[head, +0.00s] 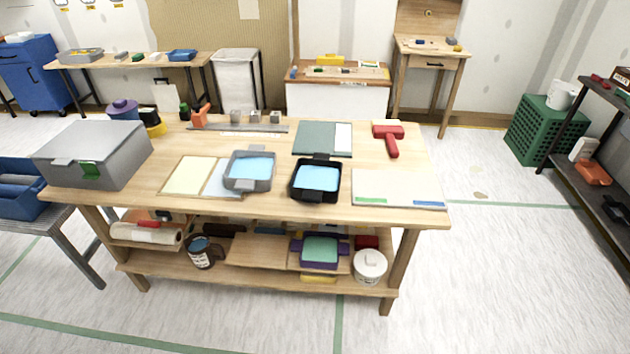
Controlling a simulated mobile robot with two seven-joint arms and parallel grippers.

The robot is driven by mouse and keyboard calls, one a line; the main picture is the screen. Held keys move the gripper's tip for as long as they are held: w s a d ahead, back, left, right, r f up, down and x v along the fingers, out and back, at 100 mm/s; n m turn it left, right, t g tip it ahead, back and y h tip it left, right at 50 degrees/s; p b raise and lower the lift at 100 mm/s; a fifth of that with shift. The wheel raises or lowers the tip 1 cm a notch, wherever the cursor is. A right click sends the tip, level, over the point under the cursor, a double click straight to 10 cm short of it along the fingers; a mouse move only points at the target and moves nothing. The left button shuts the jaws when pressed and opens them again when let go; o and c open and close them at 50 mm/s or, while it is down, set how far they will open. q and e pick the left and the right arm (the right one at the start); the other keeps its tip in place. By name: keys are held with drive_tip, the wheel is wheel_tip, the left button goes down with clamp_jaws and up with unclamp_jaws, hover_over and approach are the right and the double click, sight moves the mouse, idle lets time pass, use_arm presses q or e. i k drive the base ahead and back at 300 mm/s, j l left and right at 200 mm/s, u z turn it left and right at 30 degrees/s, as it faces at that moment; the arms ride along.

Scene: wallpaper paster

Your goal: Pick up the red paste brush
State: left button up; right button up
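The red paste brush (388,133) lies on the wooden workbench (270,207) near its back right. Its wide red head is at the back with a darker strip along it, and its handle points toward the front. Nothing covers it. In front of it lies a flat grey-white board (398,187) with green and blue marks. Neither of my grippers shows in the head view.
A black tray (315,180) and a grey tray (249,170), both with blue contents, stand mid-bench. A grey-green panel (316,138) lies left of the brush. A large grey box (94,152) stands at the left. Open floor lies right of the bench.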

sight(388, 130)
drive_tip(key=u, duration=0.25)
drive_tip(key=i+l+u, duration=0.15)
drive_tip(key=l+u, duration=0.55)
drive_tip(key=u, duration=0.15)
drive_tip(key=l+u, duration=0.35)
drive_tip(key=l, duration=0.6)
drive_tip(key=l+u, duration=0.1)
drive_tip(key=l, duration=2.15)
drive_tip(key=k+u, duration=0.05)
